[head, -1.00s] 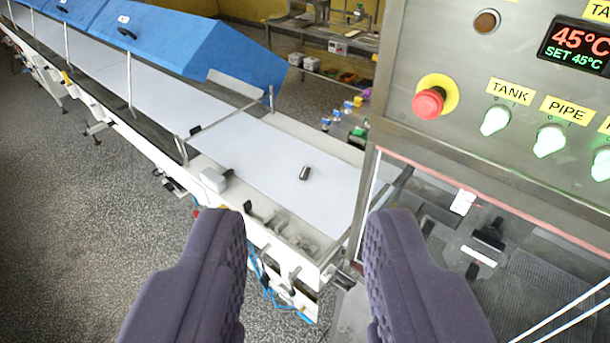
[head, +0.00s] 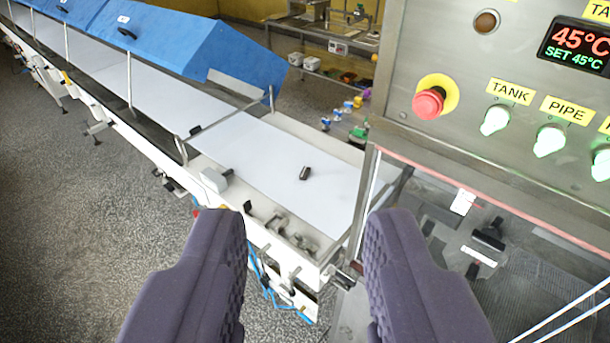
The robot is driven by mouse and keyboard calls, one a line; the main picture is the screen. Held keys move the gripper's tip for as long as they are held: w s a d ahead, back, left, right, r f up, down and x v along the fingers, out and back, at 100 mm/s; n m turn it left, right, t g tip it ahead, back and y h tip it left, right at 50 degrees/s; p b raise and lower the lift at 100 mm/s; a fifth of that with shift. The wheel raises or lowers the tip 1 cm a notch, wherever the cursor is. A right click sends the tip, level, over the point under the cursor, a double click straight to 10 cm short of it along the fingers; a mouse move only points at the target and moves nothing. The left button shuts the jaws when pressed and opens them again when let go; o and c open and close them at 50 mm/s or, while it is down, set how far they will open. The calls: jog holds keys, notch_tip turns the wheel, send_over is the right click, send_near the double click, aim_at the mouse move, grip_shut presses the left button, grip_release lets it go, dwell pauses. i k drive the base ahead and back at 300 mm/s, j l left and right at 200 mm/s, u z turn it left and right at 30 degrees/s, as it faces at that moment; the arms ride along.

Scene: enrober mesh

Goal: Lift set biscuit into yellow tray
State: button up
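A small dark brown biscuit (head: 305,173) lies on the white conveyor belt (head: 265,150), near its close end. My gripper (head: 306,222) is open and empty, its two purple-grey padded fingers wide apart. The fingers are in the foreground, and the biscuit shows beyond the gap between them, well apart from them. I see no yellow tray that I can make out in this view.
A steel control panel (head: 450,75) with a red stop button (head: 428,104) and green knobs stands at the right. Below it is a clear-sided cabinet (head: 480,230). Blue covers (head: 200,50) sit over the far belt. Speckled floor (head: 90,220) is open at the left.

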aim_at(305, 173)
jog(key=i+j+z, duration=0.15)
jog(key=i+j, duration=0.8)
jog(key=i, duration=0.3)
jog(key=i+j+z, duration=0.1)
jog(key=i+j, duration=1)
jog(key=i, duration=0.1)
